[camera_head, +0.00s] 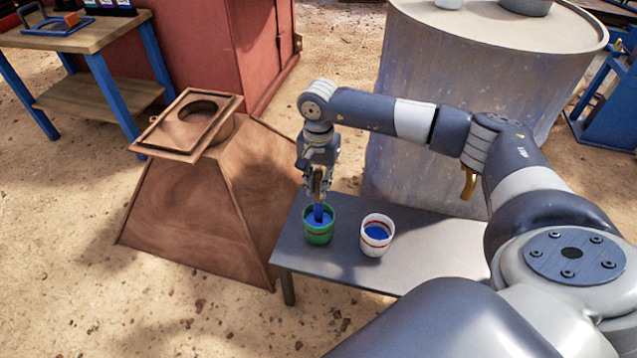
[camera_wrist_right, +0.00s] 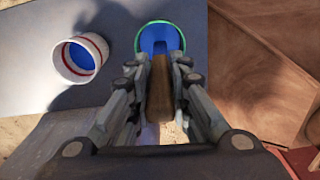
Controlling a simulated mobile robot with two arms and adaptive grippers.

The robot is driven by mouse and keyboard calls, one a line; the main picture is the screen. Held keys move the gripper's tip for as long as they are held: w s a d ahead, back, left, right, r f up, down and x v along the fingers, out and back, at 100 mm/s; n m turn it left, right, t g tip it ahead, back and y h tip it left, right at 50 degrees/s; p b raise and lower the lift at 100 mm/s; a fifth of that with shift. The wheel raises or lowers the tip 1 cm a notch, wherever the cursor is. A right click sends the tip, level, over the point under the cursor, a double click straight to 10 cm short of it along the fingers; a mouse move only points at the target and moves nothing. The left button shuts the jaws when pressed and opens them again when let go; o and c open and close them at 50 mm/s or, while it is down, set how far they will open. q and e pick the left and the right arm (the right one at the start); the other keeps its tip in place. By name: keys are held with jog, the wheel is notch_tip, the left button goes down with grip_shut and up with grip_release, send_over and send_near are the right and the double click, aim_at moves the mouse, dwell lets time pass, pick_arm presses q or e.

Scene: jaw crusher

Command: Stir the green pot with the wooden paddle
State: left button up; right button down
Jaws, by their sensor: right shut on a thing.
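The green pot (camera_head: 319,233) stands upright on the grey table, with blue contents inside. In the right wrist view the pot's green rim (camera_wrist_right: 181,31) shows just beyond my fingers. My right gripper (camera_head: 317,185) is above the pot and shut on the wooden paddle (camera_wrist_right: 160,85). The paddle points down, and its blue lower end (camera_head: 318,213) is inside the pot's mouth. How deep it reaches in the contents is hidden. My left gripper is not in view.
A white pot (camera_head: 376,236) with red bands and blue contents stands right of the green pot on the grey table (camera_head: 345,272). A brown hopper-like piece (camera_head: 190,210) stands close on the left. A large grey drum (camera_head: 430,120) rises behind the table.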

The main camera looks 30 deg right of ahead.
aim_at(319, 170)
notch_tip(319, 170, up, 3)
jog(key=shift+f+p, duration=0.2)
jog(key=shift+p, duration=0.55)
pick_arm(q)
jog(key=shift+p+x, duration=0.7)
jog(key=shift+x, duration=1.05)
pick_arm(e)
jog(key=shift+r, duration=1.1)
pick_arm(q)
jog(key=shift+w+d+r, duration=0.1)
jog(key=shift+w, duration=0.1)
pick_arm(e)
jog(key=shift+r, duration=0.1)
jog(key=shift+r, duration=0.15)
jog(key=shift+r+p, duration=0.4)
jog(key=shift+p, duration=0.05)
jog(key=shift+r+p, duration=0.45)
jog(key=shift+r, duration=0.2)
notch_tip(319, 170, up, 2)
jog(key=shift+r+p, duration=0.1)
jog(key=shift+p, duration=0.65)
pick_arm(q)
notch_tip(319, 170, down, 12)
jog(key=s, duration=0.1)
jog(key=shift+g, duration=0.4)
pick_arm(e)
jog(key=shift+r, duration=0.1)
